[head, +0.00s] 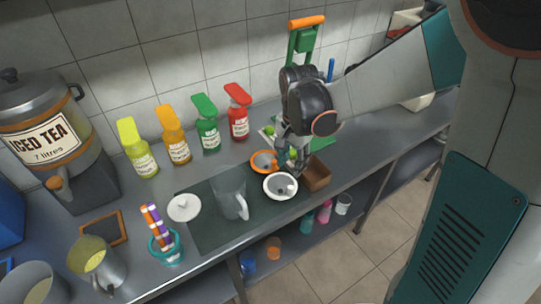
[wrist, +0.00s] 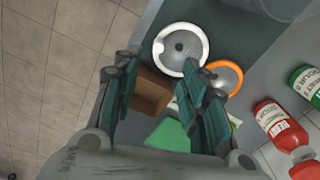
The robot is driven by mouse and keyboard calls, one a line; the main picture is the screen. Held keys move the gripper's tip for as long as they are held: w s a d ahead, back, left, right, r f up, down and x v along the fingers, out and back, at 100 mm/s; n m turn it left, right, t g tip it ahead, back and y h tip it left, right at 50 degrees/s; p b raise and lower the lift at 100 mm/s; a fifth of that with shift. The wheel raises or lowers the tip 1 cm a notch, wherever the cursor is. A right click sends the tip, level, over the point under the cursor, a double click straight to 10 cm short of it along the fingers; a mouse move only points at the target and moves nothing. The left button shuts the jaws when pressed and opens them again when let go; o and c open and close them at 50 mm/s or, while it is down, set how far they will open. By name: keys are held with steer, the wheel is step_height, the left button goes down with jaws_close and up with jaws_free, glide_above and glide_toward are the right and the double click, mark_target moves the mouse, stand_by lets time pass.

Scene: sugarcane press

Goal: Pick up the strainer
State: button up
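Two round, shallow, rimmed pieces with grey centres lie close together; I cannot tell for sure which is the strainer. One is a white-rimmed piece (head: 280,186), near the right end of the dark mat; it also shows in the wrist view (wrist: 181,50). The other is an orange-rimmed piece (head: 263,161), just behind it in the head view and to its right in the wrist view (wrist: 223,77). My gripper (head: 287,158) is above and beside them.
A brown box (head: 318,175) and a green board (head: 321,142) lie near my gripper. Several bottles, including a red one (head: 239,122), line the wall. The iced tea dispenser (head: 45,140) is far left.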

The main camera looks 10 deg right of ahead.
mark_target(291, 189)
step_height(291, 189, down, 9)
steer(key=b, duration=0.3)
steer(key=shift+r, duration=0.1)
steer(key=f+b, duration=0.2)
steer(key=f, duration=0.3)
steer(key=shift+w+d+f+b, duration=0.1)
steer(key=shift+w+d+b, duration=0.05)
steer(key=shift+d+b, duration=0.2)
jaws_close()
